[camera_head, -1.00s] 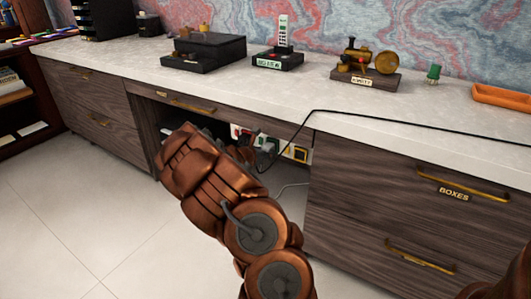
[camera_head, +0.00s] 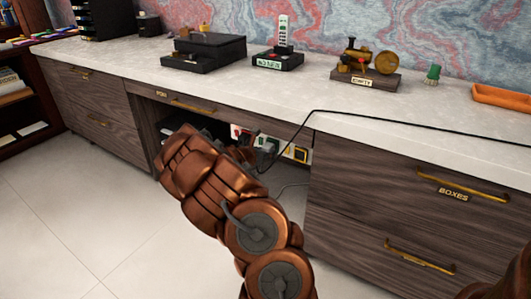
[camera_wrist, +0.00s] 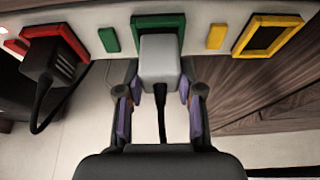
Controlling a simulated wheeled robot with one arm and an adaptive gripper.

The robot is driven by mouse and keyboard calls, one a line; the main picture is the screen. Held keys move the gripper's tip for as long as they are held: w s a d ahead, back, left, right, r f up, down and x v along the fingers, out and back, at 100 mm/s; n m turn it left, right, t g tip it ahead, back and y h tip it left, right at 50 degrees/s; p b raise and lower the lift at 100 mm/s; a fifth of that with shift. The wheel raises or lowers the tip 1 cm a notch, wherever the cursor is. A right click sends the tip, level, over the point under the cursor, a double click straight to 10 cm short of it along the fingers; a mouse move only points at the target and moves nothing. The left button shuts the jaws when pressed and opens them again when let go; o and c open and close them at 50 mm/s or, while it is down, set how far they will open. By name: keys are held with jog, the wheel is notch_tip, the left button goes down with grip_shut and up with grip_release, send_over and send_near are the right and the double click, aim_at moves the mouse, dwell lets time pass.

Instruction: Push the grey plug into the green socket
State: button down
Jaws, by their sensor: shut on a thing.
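The grey plug (camera_wrist: 160,62) is at the top centre of the wrist view, with its black cable running down from it between the fingers. My gripper (camera_wrist: 160,92) is shut on the plug, with purple pads on either side of it. The green socket (camera_wrist: 140,22) is a green-framed opening on the white panel directly behind the plug. The plug covers most of the opening, so I cannot tell how deep it sits. In the head view, my arm hides most of the green socket and the gripper's fingers.
A red socket (camera_wrist: 58,40) holds a dark plug with a looping cable at left. A yellow socket (camera_wrist: 268,36) at right is empty. A drawer unit (camera_head: 400,200) stands right of the under-desk recess. A black cable (camera_head: 400,120) lies across the desktop.

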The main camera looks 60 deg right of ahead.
jog(key=shift+w+d, duration=0.1)
jog(key=shift+d, duration=0.5)
dwell(0.3)
jog(key=c, duration=0.7)
grip_release()
jog(key=shift+o, duration=0.2)
jog(key=v, duration=1.2)
